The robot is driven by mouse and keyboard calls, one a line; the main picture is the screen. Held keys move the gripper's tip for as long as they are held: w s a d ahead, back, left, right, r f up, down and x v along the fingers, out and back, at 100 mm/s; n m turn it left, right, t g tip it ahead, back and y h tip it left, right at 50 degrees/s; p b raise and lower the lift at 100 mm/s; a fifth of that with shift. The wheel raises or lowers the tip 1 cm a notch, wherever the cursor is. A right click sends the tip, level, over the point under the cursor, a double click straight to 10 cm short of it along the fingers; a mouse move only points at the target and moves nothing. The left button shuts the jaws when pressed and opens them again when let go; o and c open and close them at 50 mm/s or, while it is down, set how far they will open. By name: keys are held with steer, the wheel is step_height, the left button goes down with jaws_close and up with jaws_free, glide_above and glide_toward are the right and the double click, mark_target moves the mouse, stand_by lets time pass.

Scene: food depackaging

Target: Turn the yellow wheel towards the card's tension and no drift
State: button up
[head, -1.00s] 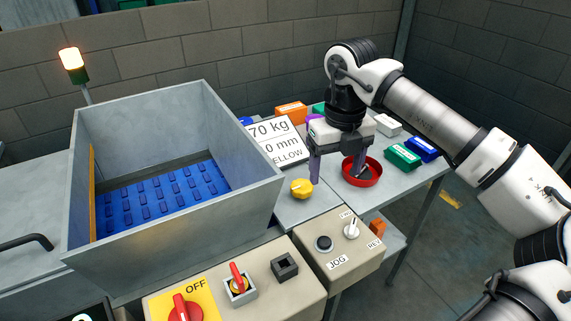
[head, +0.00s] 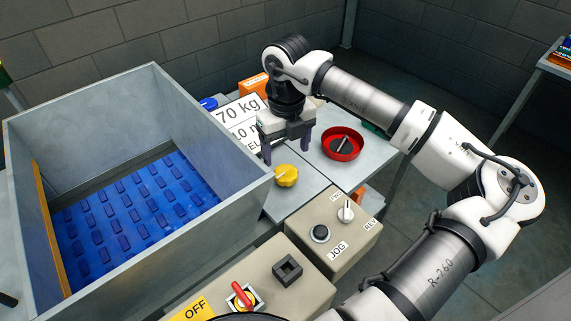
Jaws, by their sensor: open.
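The yellow wheel (head: 286,175) is a small lobed knob on the grey table beside the metal bin. My gripper (head: 286,155) is open, pointing down, with its fingers just above and behind the wheel in this view. I cannot tell whether a finger touches it. The white card (head: 243,115) stands behind, partly covered by my gripper. "70 kg" is readable on it; the lines below are partly hidden. A blue knob (head: 208,104) shows at the card's left.
A red round dish (head: 342,144) with a dark item in it sits right of my gripper. The high-walled metal bin (head: 225,150) with a blue studded belt is at left. Control boxes with a JOG button (head: 320,234) and a red switch (head: 241,297) stand in front.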

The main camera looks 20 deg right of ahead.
mark_target(286, 172)
step_height(286, 172, down, 7)
steer(key=shift+p, duration=0.65)
steer(key=c, duration=1)
steer(key=shift+f+b, duration=0.1)
steer(key=shift+b, duration=0.45)
steer(key=shift+f+n+b, duration=0.15)
steer(key=shift+n+b, duration=0.55)
steer(key=shift+b, duration=0.3)
steer(key=n+b, duration=0.2)
steer(key=b, duration=0.1)
steer(key=n+b, duration=0.5)
steer(key=shift+r, duration=0.25)
